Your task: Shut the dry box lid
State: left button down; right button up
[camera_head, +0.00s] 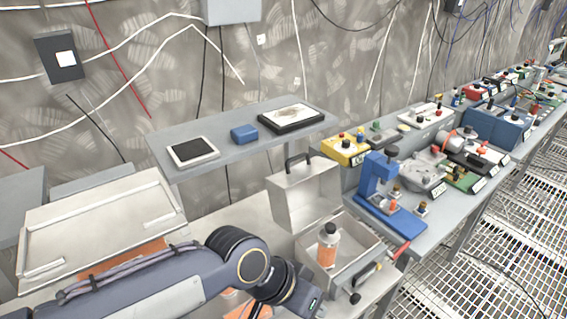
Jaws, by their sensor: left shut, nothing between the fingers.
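The dry box (325,279) is a grey metal box on the bench at lower centre. Its lid (303,196) stands open, tilted up at the back, with a black handle on it. A bottle (327,246) with an orange label stands inside the box. My left gripper (303,297) is shut and empty, low in front of the box's left side; its fingertips are hard to make out. I cannot tell whether it touches the box. My right gripper is not in view.
A large pale case (100,225) lies left of the box, partly behind my left arm. A shelf (240,140) behind holds a tablet (193,151), a blue block (244,133) and a dark tray (291,117). A blue stand (378,185) and a red-handled tool (385,262) are to the right.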

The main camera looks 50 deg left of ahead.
aim_at(300, 195)
jog(key=i+l+u, duration=0.1)
jog(key=i+u, duration=0.4)
jog(key=i+l+u, duration=0.25)
jog(key=u, duration=0.2)
jog(key=i+l+u, duration=0.1)
jog(key=l+u, duration=0.35)
jog(key=i+l+u, duration=0.1)
jog(key=l+u, duration=0.15)
jog(key=u, duration=0.25)
jog(key=i, duration=0.25)
